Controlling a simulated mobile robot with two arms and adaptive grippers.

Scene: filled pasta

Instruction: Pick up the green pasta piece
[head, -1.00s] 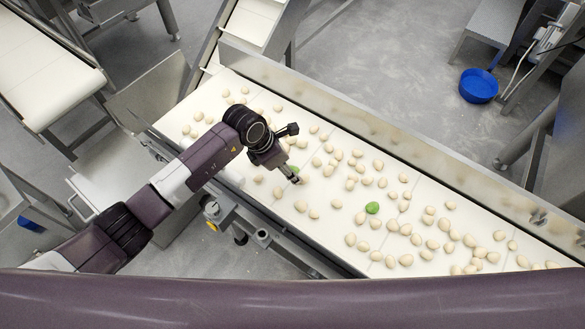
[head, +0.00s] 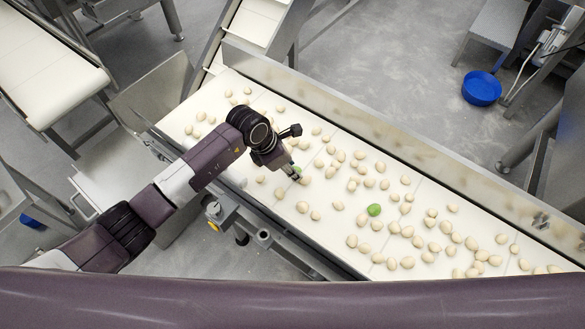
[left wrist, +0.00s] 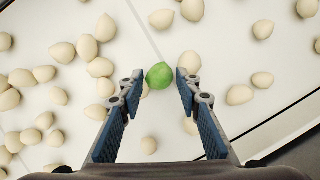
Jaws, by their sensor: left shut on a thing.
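One green pasta piece (left wrist: 160,75) is between the fingertips of my left gripper (left wrist: 161,84) in the left wrist view. The gripper is shut on it, though a narrow gap seems to show at the sides from this angle. In the head view my left gripper (head: 295,174) is over the belt, with this green piece partly hidden at its fingertips. A second green piece (head: 374,209) lies on the belt to the right, among pale pieces. My right gripper is not in view.
Many pale pasta pieces (head: 302,207) lie scattered on the white conveyor belt (head: 330,240), several close around the gripper. A metal side wall (head: 400,140) runs along the belt's far side. A blue pan (head: 481,88) is on the floor beyond.

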